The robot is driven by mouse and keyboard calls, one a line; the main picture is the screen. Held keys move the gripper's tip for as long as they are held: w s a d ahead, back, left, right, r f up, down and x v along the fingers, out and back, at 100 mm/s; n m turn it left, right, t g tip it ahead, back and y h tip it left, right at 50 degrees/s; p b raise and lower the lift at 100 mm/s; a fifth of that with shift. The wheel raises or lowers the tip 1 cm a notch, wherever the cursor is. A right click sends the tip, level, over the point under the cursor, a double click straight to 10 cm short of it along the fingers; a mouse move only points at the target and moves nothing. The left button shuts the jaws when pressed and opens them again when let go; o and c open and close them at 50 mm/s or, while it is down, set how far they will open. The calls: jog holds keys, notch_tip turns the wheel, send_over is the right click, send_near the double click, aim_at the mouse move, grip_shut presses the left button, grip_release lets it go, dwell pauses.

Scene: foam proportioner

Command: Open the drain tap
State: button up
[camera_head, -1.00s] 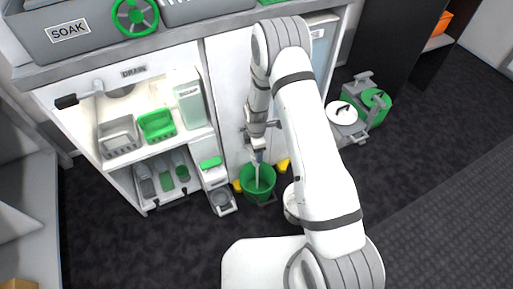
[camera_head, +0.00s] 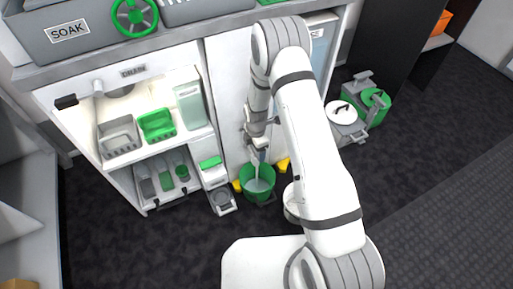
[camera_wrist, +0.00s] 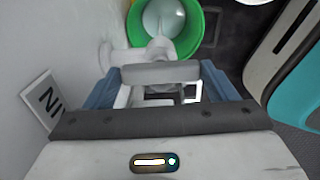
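A pale tap (camera_wrist: 158,48) stands out from the white cabinet front, above a green bucket (camera_head: 257,184). A pale streak runs down into the bucket, and a pale round surface like liquid shows in it, also in the wrist view (camera_wrist: 166,18). My gripper (camera_head: 258,143) is at the tap. In the wrist view its two blue fingers (camera_wrist: 160,76) stand wide apart, with a grey bar (camera_wrist: 160,72) spanning between them. The bar seems part of the tap; whether the fingers press on it is unclear. My gripper hides most of the tap in the head view.
A DRAIN label (camera_head: 133,71) sits on the left cabinet, above a pipe with a black end (camera_head: 66,101). Shelves there hold grey and green containers (camera_head: 157,125). A partly seen sign (camera_wrist: 45,99) is beside my gripper. Yellow feet (camera_head: 283,165) flank the bucket. Dark floor is open in front.

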jog(key=o, duration=0.4)
jog(key=shift+r, duration=0.15)
notch_tip(320, 180, up, 8)
jog(key=shift+f+p, duration=0.2)
jog(key=shift+p, duration=1)
jog(key=shift+r, duration=0.1)
jog(key=s+d+r+m+p, duration=0.2)
jog(key=r+m+p, duration=0.15)
jog(key=r, duration=0.75)
jog(key=s+d+r+m+t+p, duration=0.1)
jog(key=s+d+r+m+p, duration=0.3)
jog(key=r, duration=0.7)
jog(key=r+m+p, duration=0.2)
jog(key=r+p, duration=0.3)
jog(key=r, duration=0.7)
jog(key=s+d+r+m+p, duration=0.1)
jog(key=s+r+m+p, duration=0.3)
jog(key=s+r, duration=0.2)
jog(key=s+d+r+m+t+p, duration=0.1)
jog(key=s+d+r+m+p, duration=0.1)
jog(key=s+r+m+p, duration=0.2)
jog(key=s+d+r+m+p, duration=0.2)
jog(key=s+r+m+p, duration=0.2)
jog(key=s+r, duration=0.6)
jog(key=shift+d+r+m+t+p, duration=0.1)
jog(key=shift+r+m+t+p, duration=0.2)
jog(key=shift+r, duration=0.95)
jog(key=shift+d+r+m+p, duration=0.1)
jog(key=shift+r+m, duration=0.25)
jog(key=shift+r, duration=0.9)
